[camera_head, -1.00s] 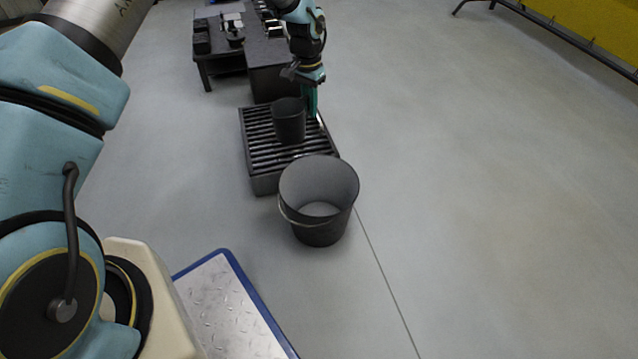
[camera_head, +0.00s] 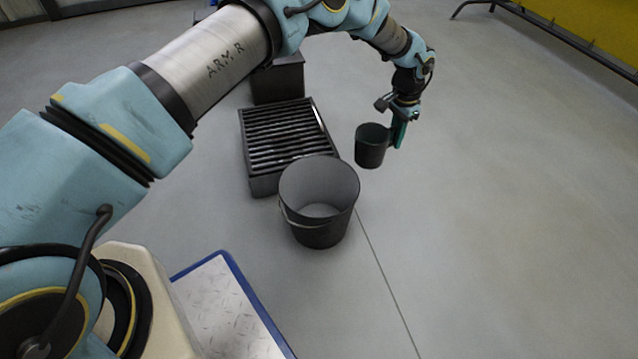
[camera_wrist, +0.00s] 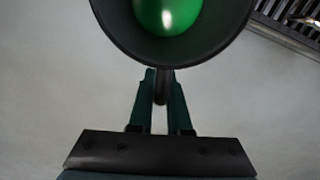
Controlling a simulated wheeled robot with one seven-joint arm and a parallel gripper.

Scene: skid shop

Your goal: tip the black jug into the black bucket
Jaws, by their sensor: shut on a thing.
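The black jug (camera_head: 370,148) hangs upright in my gripper (camera_head: 399,130), which is shut on its handle, above the floor to the upper right of the bucket. In the wrist view my gripper (camera_wrist: 160,95) clasps the handle below the jug's dark rim (camera_wrist: 110,30). Something green and glossy (camera_wrist: 168,14) shows inside the jug. The black bucket (camera_head: 318,215) stands upright on the floor with its mouth open. Its inside looks empty, with a grey bottom, and its wire handle hangs down at the side.
A black slatted platform (camera_head: 252,183) stands just behind the bucket, its top bare. A dark cabinet (camera_head: 278,82) is behind that, partly hidden by my arm. The floor to the right is clear. A yellow panel on a dark frame (camera_head: 590,35) is far right.

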